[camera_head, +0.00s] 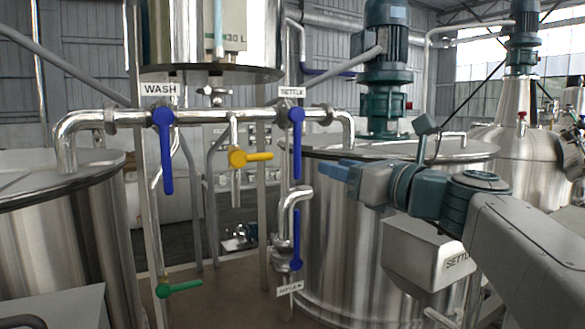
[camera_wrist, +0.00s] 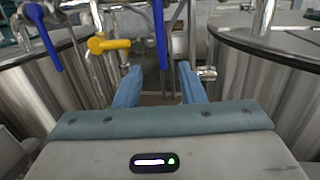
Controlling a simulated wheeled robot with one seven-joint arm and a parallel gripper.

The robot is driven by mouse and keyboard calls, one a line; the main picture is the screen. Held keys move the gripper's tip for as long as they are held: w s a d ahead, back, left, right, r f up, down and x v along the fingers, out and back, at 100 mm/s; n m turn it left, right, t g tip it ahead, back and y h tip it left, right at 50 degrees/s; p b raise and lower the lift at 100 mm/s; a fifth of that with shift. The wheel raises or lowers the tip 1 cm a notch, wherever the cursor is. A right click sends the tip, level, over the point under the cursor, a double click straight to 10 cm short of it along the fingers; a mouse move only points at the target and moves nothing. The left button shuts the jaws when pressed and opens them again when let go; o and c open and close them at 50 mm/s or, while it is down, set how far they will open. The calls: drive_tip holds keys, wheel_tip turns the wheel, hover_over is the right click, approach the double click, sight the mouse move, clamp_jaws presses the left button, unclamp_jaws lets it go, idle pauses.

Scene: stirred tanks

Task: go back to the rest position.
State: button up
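My gripper (camera_head: 335,170) is in front of the right-hand steel tank, to the right of the pipework. In the wrist view its two blue fingers (camera_wrist: 160,87) stand apart with nothing between them, so it is open and empty. It touches no valve handle that I can see. The blue WASH handle (camera_head: 166,150) and the blue SETTLE handle (camera_head: 297,142) both hang straight down. The yellow handle (camera_head: 250,157) between them lies level, pointing right. It also shows in the wrist view (camera_wrist: 108,45).
A left tank (camera_head: 65,235) and a right tank (camera_head: 335,235) flank the pipe frame. A grey box labelled SETTLE (camera_head: 425,255) is below my arm.

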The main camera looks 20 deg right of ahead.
drive_tip(key=s+a+f+n+g+h, duration=0.1)
drive_tip(key=s+a+f+n+g, duration=0.15)
drive_tip(key=f+n, duration=0.35)
drive_tip(key=s+a+f+n+g, duration=0.1)
drive_tip(key=a+f+n+g, duration=0.25)
drive_tip(key=f, duration=0.45)
drive_tip(key=s+a+f+n+g+h, duration=0.1)
drive_tip(key=a+f+n+g, duration=0.1)
drive_tip(key=a+f+n, duration=0.35)
drive_tip(key=s+d+f+n+g+h, duration=0.2)
drive_tip(key=s+f+n, duration=0.3)
drive_tip(key=f+n, duration=0.3)
drive_tip(key=s+d+f+n+g+h, duration=0.2)
drive_tip(key=s+f+n+g+h, duration=0.1)
drive_tip(key=s+f+n, duration=0.3)
drive_tip(key=shift+f+n+g+h, duration=0.45)
drive_tip(key=shift+f+n, duration=0.75)
drive_tip(key=shift+f, duration=0.9)
